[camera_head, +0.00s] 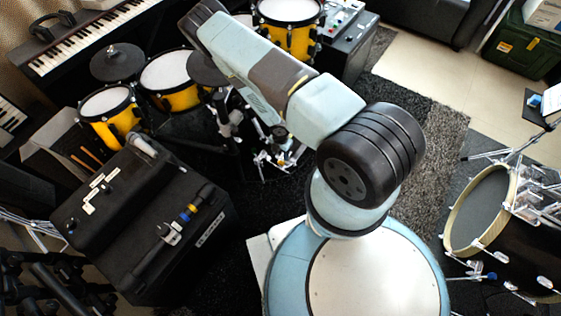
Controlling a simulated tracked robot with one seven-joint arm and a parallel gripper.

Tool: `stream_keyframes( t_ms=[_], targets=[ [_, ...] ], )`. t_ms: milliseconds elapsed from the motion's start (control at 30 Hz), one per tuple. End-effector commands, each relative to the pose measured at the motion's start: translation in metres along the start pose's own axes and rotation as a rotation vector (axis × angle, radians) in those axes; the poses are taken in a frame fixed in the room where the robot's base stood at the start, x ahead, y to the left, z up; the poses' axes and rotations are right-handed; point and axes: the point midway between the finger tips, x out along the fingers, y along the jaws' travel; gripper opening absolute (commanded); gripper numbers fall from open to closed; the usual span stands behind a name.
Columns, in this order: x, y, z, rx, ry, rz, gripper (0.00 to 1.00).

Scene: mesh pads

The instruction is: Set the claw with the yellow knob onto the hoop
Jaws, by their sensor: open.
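On top of a black case at the left lies a dark rod-like piece with a yellow and a blue band (188,213) and a grey metal fitting beside it. I cannot tell whether this is the claw with the yellow knob. A drum at the right has a pale round hoop (447,228) around its grey head. Metal fittings sit along its right side, too small to tell apart. My arm rises from its light blue base and reaches to the upper left. I cannot make out my gripper; the far part of the arm hides what is under it.
The black case (215,240) stands left of my base and also bears a grey cylinder (142,145). Yellow drums (167,95) and dark cymbals stand behind it, with a keyboard (85,50) at the back. A grey rug (425,120) lies open between my arm and the right drum.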

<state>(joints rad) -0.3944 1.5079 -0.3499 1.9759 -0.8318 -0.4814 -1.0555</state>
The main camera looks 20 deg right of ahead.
Motion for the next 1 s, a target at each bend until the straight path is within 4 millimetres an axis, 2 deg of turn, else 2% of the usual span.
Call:
stream_keyframes(
  t_ms=[300,500,700,967,1000],
  targets=[
    [0.048,-0.001,0.001,0.001,0.000,-0.002,0.55],
    [0.069,-0.001,0.001,0.001,0.000,-0.001,0.55],
    [0.077,-0.001,0.001,0.001,0.000,-0.001,0.55],
    [0.077,-0.001,0.001,0.001,0.000,-0.001,0.55],
    [0.077,-0.001,0.001,0.001,0.000,-0.001,0.52]
  ],
)
